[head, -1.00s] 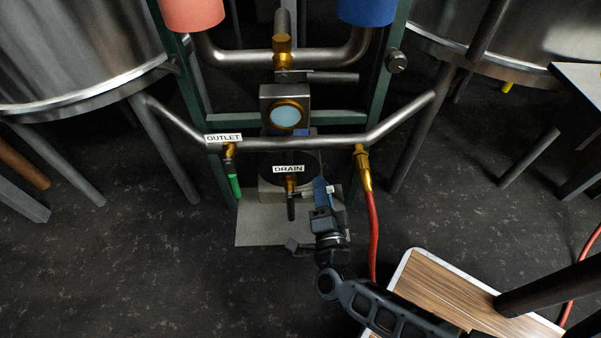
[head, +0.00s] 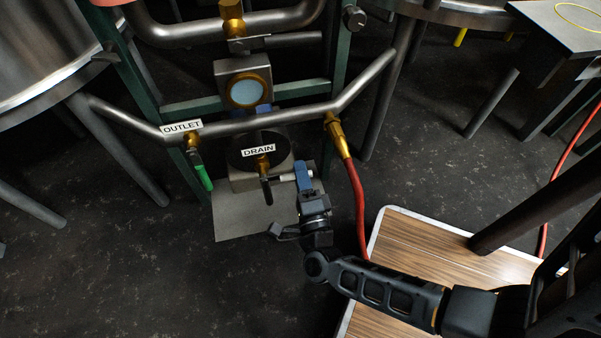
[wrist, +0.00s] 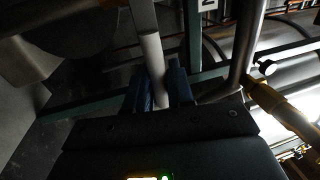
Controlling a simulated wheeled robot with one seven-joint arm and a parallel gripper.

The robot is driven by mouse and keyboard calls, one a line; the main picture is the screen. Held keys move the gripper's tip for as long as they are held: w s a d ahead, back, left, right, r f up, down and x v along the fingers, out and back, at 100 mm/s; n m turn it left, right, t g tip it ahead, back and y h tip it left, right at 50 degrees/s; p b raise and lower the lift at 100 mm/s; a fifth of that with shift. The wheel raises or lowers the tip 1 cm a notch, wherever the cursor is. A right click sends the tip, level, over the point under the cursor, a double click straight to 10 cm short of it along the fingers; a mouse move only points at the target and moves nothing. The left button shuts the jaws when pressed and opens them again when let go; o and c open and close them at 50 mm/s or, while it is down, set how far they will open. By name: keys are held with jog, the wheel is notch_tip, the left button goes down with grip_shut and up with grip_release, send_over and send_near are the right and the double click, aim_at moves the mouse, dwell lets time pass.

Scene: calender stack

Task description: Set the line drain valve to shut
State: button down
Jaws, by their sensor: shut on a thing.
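The drain valve (head: 263,166) has a brass body under the white DRAIN label (head: 258,150). Its dark lever (head: 266,190) hangs downward, in front of a grey box. My gripper (head: 304,174) is just right of this lever and apart from it. Its blue fingers are shut on a pale grey rod (head: 287,177), which reaches left toward the box. In the wrist view the rod (wrist: 152,55) runs up from between the blue fingers (wrist: 160,90). I cannot tell what the rod's far end joins.
The OUTLET valve (head: 193,155) with a green lever is at left. A red hose (head: 355,200) hangs close to the right of my gripper from a brass fitting. A wood-topped platform (head: 410,240) lies under my arm. Pipes and a green frame (head: 335,75) stand behind.

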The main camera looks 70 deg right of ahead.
jog(key=shift+f, duration=0.1)
jog(key=c, duration=1.1)
grip_release()
jog(key=p+v, duration=0.1)
jog(key=v, duration=0.7)
